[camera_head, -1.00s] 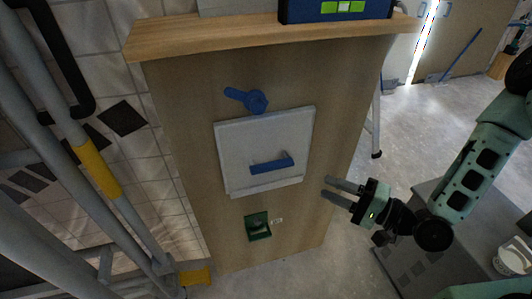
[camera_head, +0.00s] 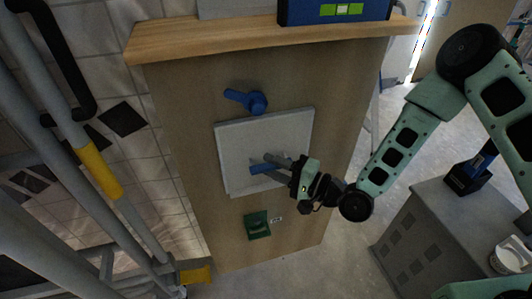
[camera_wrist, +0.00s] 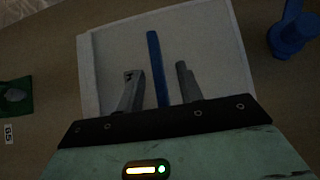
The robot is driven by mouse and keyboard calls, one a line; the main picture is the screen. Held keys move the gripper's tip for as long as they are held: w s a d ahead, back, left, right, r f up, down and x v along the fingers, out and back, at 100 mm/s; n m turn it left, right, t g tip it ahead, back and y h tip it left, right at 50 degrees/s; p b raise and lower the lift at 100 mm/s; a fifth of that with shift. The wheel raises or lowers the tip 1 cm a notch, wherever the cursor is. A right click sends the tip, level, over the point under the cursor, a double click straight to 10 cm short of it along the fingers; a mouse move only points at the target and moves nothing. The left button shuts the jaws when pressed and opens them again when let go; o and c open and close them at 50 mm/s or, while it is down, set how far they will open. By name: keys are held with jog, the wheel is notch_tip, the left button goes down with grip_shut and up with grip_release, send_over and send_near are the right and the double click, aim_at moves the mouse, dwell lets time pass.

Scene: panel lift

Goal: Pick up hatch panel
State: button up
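The hatch panel (camera_head: 237,137) is a light grey rectangular plate on the upright wooden face of a cabinet, with a blue bar handle (camera_head: 262,168) on it. The panel fills the middle of the wrist view (camera_wrist: 205,40). My gripper (camera_head: 266,162) is in front of the panel at the handle. In the wrist view its two fingers (camera_wrist: 158,82) are apart, one on each side of the blue handle (camera_wrist: 155,55), with gaps between. The handle's right part is hidden behind my gripper in the head view.
A blue turn latch (camera_head: 252,101) sits above the panel and a green fitting (camera_head: 257,225) below it. The wooden top (camera_head: 210,38) overhangs the cabinet face. Grey rails (camera_head: 90,165) stand at left. A grey box (camera_head: 420,225) stands at right.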

aim_at(253, 147)
jog(key=shift+x, duration=0.95)
jog(key=shift+c, duration=0.3)
grip_shut()
jog(key=shift+r, duration=0.1)
jog(key=shift+r, duration=0.85)
notch_tip(253, 147, up, 2)
jog(key=shift+r, duration=0.1)
jog(key=v, duration=1.8)
jog(key=shift+f, duration=0.3)
